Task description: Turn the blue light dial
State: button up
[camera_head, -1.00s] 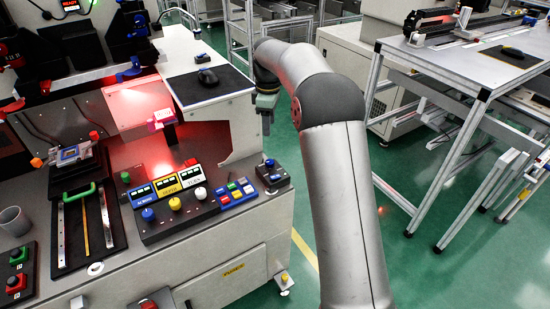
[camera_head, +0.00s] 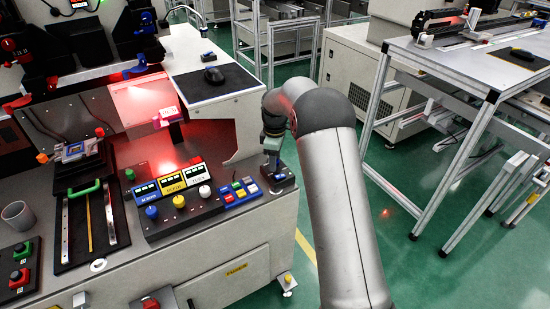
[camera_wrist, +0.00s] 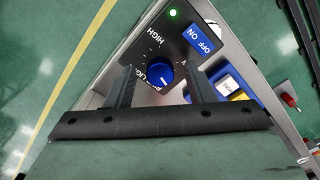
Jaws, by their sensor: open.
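The blue light dial (camera_wrist: 160,76) is a round knob with a white mark on a dark control box (camera_wrist: 165,45) lettered HIGH and LIGHT, with a blue OFF/ON switch (camera_wrist: 202,40) and a lit green lamp. In the head view the box (camera_head: 281,184) stands at the right end of the bench panel, and my gripper hides most of its top. My gripper (camera_head: 272,163) points down over it. In the wrist view my gripper (camera_wrist: 160,72) is open, with one finger on each side of the dial. I cannot tell whether the fingers touch it.
Left of the box is a panel with blue, yellow and white knobs (camera_head: 178,202) and a small block of coloured buttons (camera_head: 240,191). A red-lit camera stand (camera_head: 172,120) stands behind. The bench edge lies close on the right, with open green floor beyond.

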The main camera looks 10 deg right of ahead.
jog(key=c, duration=1)
jog(key=shift+m, duration=0.3)
jog(key=m, duration=0.4)
jog(key=shift+p, duration=0.4)
jog(key=m, duration=0.5)
jog(key=shift+m, duration=0.4)
jog(key=m+p, duration=0.1)
jog(key=m, duration=0.4)
jog(key=shift+m+p, duration=0.3)
jog(key=shift+m, duration=2.2)
